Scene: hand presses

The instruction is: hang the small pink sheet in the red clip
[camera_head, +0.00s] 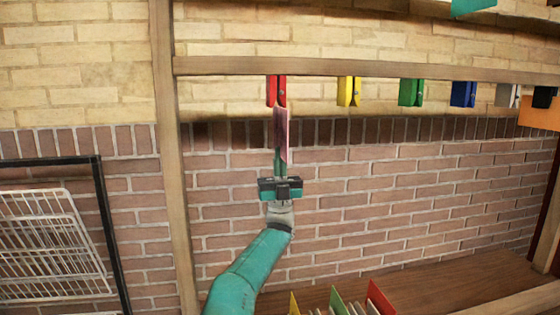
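The red clip (276,90) hangs from the wooden rail, leftmost in the row of clips. The small pink sheet (281,132) is seen nearly edge-on, upright, directly below the red clip. Its top edge is at or just under the clip's lower end; I cannot tell whether they touch. My gripper (280,172) is below the clip, with its fingers pointing up and shut on the lower part of the sheet. My teal arm reaches up from the bottom of the view.
Yellow (348,91), green (411,92) and blue (463,93) clips hang to the right along the rail (380,69). A wooden post (166,160) stands left of the gripper. A wire rack (50,245) is at lower left. Coloured dividers (379,299) stand at the bottom.

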